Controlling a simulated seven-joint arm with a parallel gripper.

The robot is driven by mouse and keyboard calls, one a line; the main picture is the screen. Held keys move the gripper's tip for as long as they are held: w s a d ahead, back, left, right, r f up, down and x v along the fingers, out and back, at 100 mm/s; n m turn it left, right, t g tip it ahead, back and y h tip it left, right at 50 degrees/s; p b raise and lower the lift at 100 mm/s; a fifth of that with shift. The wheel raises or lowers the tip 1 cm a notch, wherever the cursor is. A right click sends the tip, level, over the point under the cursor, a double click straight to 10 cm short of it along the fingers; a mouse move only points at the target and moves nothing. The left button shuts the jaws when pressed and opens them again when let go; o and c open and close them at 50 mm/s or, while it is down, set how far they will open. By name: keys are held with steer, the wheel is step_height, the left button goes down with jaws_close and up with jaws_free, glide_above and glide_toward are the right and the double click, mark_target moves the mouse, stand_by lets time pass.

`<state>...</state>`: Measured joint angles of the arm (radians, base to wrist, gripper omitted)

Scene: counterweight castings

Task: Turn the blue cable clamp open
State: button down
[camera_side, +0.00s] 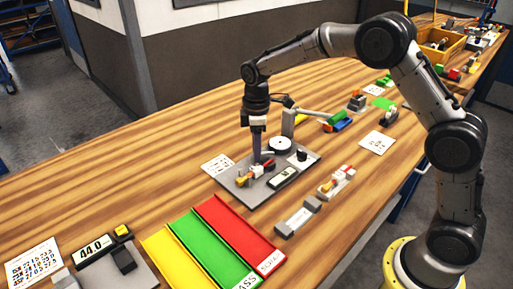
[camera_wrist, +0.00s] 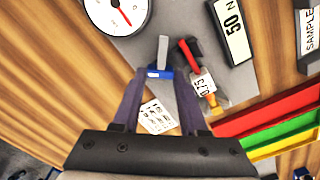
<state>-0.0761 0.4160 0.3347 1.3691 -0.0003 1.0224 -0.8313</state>
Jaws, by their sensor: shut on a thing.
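The blue cable clamp (camera_wrist: 160,73) shows in the wrist view as a small blue block with a grey lever standing out past it, away from my gripper. My gripper (camera_wrist: 162,76) has its two fingertips on either side of the blue block and is shut on it. In the side view my gripper (camera_side: 257,162) points straight down at the grey plate (camera_side: 236,187). The blue part is hidden there behind the fingers. How far the clamp is turned cannot be told.
A red-handled part (camera_wrist: 190,58) with a tag lies close to the right finger. A round dial (camera_wrist: 118,12) and a "50 N" display (camera_wrist: 233,30) share the plate. Red, green and yellow trays (camera_side: 238,232) stand in front.

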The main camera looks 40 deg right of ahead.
steer(key=shift+r, duration=0.1)
stand_by(0.3)
steer(key=shift+c, duration=2.2)
jaws_free()
step_height(320, 180, up, 14)
